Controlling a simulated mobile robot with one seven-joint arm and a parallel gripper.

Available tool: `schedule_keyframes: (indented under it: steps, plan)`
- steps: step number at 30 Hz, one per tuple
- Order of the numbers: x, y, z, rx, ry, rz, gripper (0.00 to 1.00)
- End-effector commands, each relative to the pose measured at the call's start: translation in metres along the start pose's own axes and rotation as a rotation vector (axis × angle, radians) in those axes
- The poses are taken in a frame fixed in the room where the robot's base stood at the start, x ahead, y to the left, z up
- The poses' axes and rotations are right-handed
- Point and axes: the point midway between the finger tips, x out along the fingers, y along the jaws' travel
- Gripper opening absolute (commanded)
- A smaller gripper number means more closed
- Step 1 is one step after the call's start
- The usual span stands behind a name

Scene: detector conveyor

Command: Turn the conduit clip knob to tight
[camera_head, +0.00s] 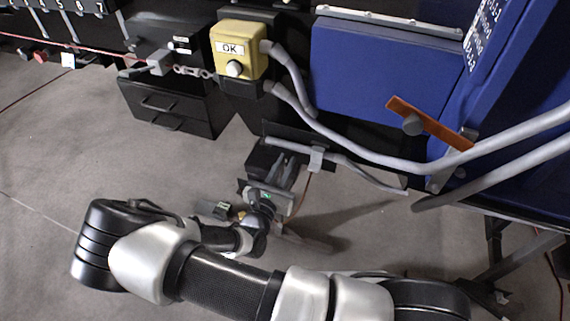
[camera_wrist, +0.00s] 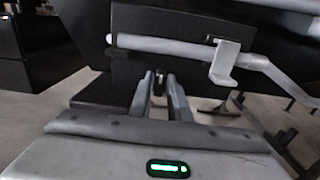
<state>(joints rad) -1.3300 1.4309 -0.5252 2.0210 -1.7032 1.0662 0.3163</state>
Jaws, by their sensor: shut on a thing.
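A grey conduit (camera_head: 290,145) runs along a dark bracket below the yellow box, with a grey clip (camera_head: 316,159) around it. In the wrist view the conduit (camera_wrist: 160,42) and the clip (camera_wrist: 226,64) lie above my fingers. My gripper (camera_head: 285,163) reaches up to the bracket just below the conduit. In the wrist view my gripper (camera_wrist: 158,80) has its fingertips close together around a small dark knob (camera_wrist: 158,82), left of the clip. The fingers hide most of the knob, and its marking cannot be read.
A yellow box (camera_head: 238,50) marked OK sits above, with grey conduits leaving its right side. A blue panel (camera_head: 375,75) and an orange lever (camera_head: 430,122) are at the right. Black drawers (camera_head: 170,100) stand at the left. The floor below is mostly clear.

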Motion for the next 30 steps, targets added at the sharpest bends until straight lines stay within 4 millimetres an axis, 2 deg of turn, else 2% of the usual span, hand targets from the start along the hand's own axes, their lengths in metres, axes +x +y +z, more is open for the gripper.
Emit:
schedule_keyframes:
  steps: [11,30]
  plan:
    - [-0.0002,-0.0011,0.0011,0.106,0.001,-0.002,0.0]
    - [-0.0004,-0.0031,-0.0003,0.678,0.001,-0.002,0.0]
